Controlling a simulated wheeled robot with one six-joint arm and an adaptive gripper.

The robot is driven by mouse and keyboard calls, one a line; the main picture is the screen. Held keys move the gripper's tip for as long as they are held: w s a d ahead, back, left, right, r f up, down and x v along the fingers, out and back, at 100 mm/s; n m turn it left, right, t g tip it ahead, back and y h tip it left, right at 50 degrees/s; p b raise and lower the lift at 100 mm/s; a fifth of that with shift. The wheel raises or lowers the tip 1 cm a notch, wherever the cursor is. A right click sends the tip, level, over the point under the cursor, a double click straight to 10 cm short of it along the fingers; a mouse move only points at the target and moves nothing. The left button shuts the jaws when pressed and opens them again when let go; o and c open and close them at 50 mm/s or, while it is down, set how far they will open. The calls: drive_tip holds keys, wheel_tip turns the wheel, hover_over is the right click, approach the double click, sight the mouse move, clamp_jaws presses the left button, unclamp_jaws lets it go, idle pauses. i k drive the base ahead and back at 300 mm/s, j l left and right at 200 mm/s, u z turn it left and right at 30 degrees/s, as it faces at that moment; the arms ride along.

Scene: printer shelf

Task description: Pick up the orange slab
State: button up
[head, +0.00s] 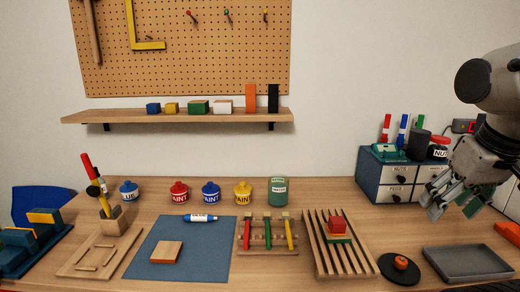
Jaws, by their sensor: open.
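An upright orange slab (250,98) stands near the right end of the wall shelf, beside a black slab (273,98). Another orange piece (508,233) lies on the table at the right edge, partly cut off by the frame. I cannot tell its full shape. My gripper (452,206) is open at the right, in front of the drawer box and above the table. It is well apart from the shelf's orange slab and up and left of the orange piece. Dark green shows at its fingers; I cannot tell whether that belongs to the gripper.
The wall shelf (180,116) also bears several small blocks. A drawer box (397,191) stands behind my gripper. A grey tray (467,263), a black disc (400,270) and a slatted rack (340,262) fill the right front. Paint jars (211,192) stand further left.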

sight(165, 252)
drive_tip(key=u, duration=1.25)
drive_tip(key=i+j+z, duration=0.2)
drive_tip(key=j, duration=0.2)
drive_tip(key=i+j+z, duration=0.1)
drive_tip(key=j+z, duration=0.15)
drive_tip(key=j, duration=0.15)
drive_tip(key=i+j+z, duration=0.2)
drive_tip(key=j, duration=0.2)
drive_tip(key=k, duration=0.1)
